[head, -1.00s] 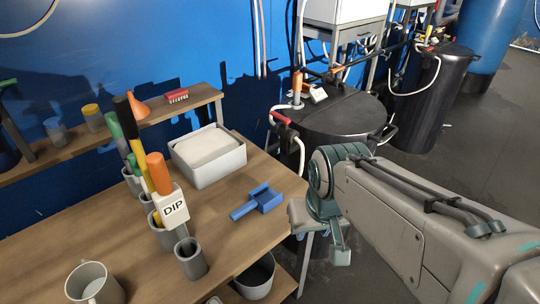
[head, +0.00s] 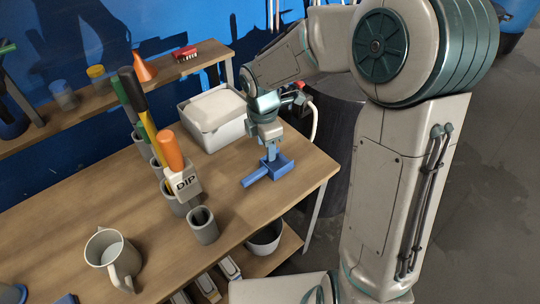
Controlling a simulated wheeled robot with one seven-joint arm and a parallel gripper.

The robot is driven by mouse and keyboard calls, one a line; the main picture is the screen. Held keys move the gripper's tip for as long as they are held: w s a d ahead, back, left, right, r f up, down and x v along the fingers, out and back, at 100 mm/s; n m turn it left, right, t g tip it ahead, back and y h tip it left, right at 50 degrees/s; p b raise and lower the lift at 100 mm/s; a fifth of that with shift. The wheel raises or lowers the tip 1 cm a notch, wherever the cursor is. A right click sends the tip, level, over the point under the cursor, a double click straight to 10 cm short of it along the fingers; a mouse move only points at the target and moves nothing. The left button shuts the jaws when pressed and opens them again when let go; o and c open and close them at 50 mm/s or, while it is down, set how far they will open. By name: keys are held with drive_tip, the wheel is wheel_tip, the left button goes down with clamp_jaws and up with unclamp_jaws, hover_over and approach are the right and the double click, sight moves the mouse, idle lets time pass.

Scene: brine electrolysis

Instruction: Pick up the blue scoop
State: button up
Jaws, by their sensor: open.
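The blue scoop (head: 269,171) lies on the wooden table (head: 228,217) near its right edge, in the head view. Its handle points to the lower left and its square pan is at the right. My gripper (head: 270,153) points down directly over the scoop, at the junction of handle and pan. Its fingers are small in the picture and partly hidden by the wrist. The jaws are open. I cannot tell whether the fingers touch the scoop.
A grey bin of white material (head: 213,117) stands just behind my gripper. Grey cups (head: 203,226) and a DIP-labelled holder (head: 186,184) with an orange handle stand to the left. A grey mug (head: 112,255) is at the front left. The table around the scoop's handle is clear.

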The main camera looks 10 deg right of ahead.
drive_tip(key=w+a+f+n, duration=0.1)
drive_tip(key=a+n, duration=0.1)
drive_tip(key=n, duration=0.1)
hover_over(259, 171)
drive_tip(key=shift+y, duration=0.3)
drive_tip(key=f, duration=0.8)
drive_tip(key=shift+s+a+f, duration=0.1)
drive_tip(key=shift+s+f, duration=0.25)
drive_tip(key=shift+w+f+p, duration=0.15)
drive_tip(key=shift+f+p, duration=0.05)
drive_tip(key=shift+f, duration=1.2)
drive_tip(key=shift+w+f+p, duration=0.15)
drive_tip(key=shift+f, duration=1.25)
clamp_jaws()
